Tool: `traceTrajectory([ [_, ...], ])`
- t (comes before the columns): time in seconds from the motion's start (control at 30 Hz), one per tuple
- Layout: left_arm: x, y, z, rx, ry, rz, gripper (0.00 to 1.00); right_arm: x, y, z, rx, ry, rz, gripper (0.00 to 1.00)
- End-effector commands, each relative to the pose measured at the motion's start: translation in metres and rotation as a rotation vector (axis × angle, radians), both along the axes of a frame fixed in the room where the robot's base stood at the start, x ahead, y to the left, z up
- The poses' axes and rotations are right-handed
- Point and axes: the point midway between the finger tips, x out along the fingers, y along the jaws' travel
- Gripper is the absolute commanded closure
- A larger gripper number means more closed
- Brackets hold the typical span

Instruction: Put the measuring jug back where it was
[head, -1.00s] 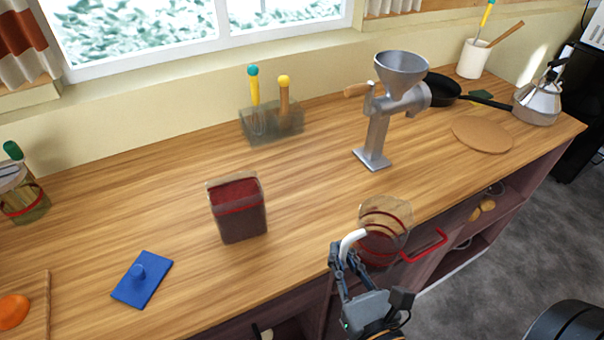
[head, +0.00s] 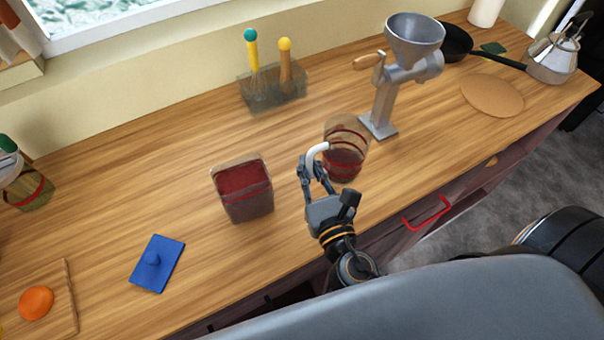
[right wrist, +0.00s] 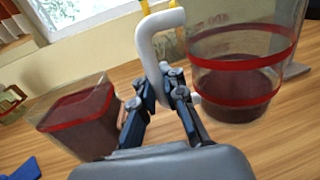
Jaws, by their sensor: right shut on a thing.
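The measuring jug (head: 345,160) is clear with red bands, a white handle and dark red contents in its lower part. My right gripper (head: 313,172) is shut on the jug's white handle. The jug is over the counter, left of the grinder's foot and nearly upright. I cannot tell whether its base touches the wood. In the right wrist view the jug (right wrist: 236,65) is right of the fingers (right wrist: 163,90), which close on the handle. My left gripper is not in view.
A clear container of dark red contents (head: 243,190) stands left of the jug, its blue lid (head: 157,263) further left. A metal grinder (head: 388,90) stands just behind right. A clear utensil holder (head: 273,90) is at the back. Bare wood lies between.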

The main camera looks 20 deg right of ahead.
Motion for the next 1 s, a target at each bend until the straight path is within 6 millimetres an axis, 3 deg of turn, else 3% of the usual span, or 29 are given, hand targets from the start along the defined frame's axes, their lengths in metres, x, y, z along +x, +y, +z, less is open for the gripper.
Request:
traceTrajectory([
  [0.03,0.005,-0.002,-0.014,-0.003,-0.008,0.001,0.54,0.008,0.001,-0.016,-0.001,-0.004,-0.001,1.0],
  [0.1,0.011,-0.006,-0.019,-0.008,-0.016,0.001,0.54,0.016,0.002,-0.024,-0.002,-0.004,-0.001,1.0],
  [0.37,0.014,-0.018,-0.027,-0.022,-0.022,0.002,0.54,0.027,0.003,-0.036,-0.001,-0.002,-0.001,1.0],
  [0.67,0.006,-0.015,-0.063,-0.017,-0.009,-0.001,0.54,0.032,0.004,-0.07,-0.001,-0.002,0.0,1.0],
  [1.0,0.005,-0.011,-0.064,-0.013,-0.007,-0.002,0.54,0.032,0.004,-0.07,-0.001,-0.001,0.0,1.0],
])
